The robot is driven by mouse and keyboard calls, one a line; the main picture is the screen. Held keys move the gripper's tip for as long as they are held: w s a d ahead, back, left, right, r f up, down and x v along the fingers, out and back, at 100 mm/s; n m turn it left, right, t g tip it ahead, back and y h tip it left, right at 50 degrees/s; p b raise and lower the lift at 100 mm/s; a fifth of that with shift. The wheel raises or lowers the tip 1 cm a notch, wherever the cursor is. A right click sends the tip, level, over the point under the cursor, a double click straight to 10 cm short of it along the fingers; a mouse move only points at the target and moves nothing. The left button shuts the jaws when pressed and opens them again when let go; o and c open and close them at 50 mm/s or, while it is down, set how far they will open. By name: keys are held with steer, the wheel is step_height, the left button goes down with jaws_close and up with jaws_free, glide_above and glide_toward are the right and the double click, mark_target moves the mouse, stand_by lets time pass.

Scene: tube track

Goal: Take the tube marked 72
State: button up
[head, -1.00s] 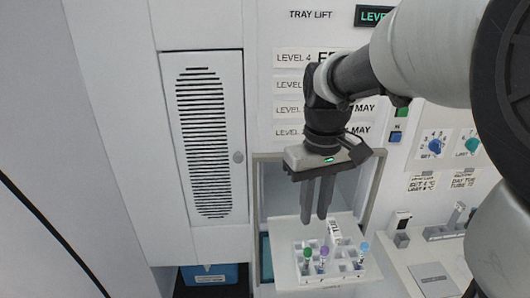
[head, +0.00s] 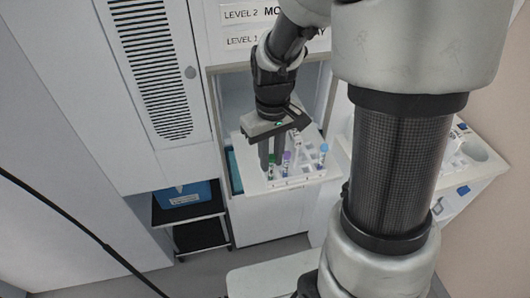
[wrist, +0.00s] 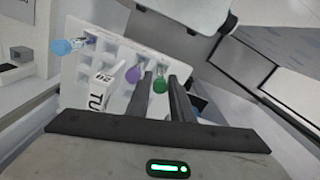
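A white tube rack (head: 300,180) sits in the lift opening; it also shows in the wrist view (wrist: 75,95). It holds a green-capped tube (wrist: 160,84), a purple-capped tube (wrist: 134,74) and a blue-capped tube (wrist: 64,47). In the head view the purple cap (head: 286,156) and blue cap (head: 324,148) show. My gripper (head: 270,165) points down over the rack's left side. In the wrist view its fingers (wrist: 163,85) are apart, with the green cap between their tips; whether they touch it I cannot tell. I cannot read 72 on any tube.
The vented cabinet door (head: 155,70) is to the left. A blue bin (head: 187,193) sits on a dark shelf below left. A white side counter (head: 455,190) is at right.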

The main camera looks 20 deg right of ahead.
steer(key=shift+f, duration=0.1)
steer(key=shift+c, duration=0.4)
steer(key=c, duration=0.4)
steer(key=shift+o, duration=0.2)
step_height(320, 180, up, 10)
steer(key=shift+r, duration=0.1)
